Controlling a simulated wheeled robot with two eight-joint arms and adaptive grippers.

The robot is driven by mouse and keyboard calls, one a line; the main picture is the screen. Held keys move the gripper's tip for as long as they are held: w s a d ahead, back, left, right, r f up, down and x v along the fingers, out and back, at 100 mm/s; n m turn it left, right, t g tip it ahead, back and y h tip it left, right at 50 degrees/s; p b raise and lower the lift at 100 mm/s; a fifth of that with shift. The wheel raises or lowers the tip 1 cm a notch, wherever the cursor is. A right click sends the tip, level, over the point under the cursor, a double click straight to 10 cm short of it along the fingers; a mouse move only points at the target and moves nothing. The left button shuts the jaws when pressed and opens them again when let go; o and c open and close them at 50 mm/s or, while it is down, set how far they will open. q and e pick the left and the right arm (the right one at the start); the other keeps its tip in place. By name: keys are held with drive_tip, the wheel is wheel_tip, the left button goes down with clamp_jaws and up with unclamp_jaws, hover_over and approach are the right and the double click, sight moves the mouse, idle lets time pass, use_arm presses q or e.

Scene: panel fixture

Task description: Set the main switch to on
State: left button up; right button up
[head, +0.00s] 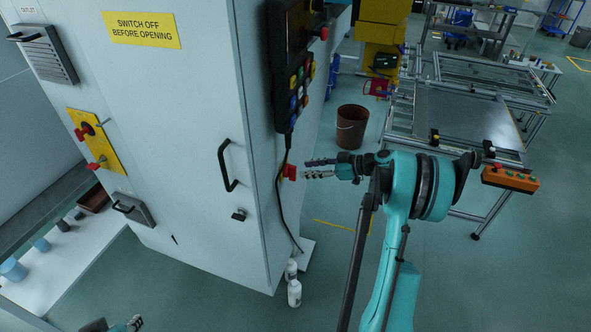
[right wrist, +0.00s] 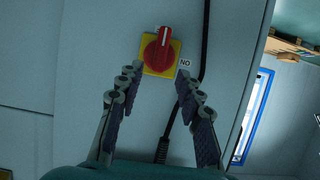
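The main switch (right wrist: 158,53) is a red rotary knob on a yellow square plate. In the right wrist view its handle points up, slightly right, with a pale mark at the tip. A small label (right wrist: 186,63) at the plate's right reads "NO" in this picture. In the head view the switch (head: 290,171) shows small and red on the cabinet's side. My right gripper (right wrist: 155,76) is open and empty, its fingertips just short of the plate, one toward each side. It also shows in the head view (head: 306,168). Part of my left gripper (head: 135,322) shows at the bottom edge.
The cabinet (head: 190,90) has a door handle (head: 229,165) and a control pendant (head: 293,65). A black cable (right wrist: 204,40) hangs close right of the switch. A yellow plate with red levers (head: 96,142) is at left. Bottles (head: 294,292) stand on the floor.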

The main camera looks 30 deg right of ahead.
sight(291, 173)
drive_tip(key=b+x, duration=0.1)
drive_tip(key=x, duration=0.3)
drive_tip(key=shift+w+f, duration=0.15)
clamp_jaws()
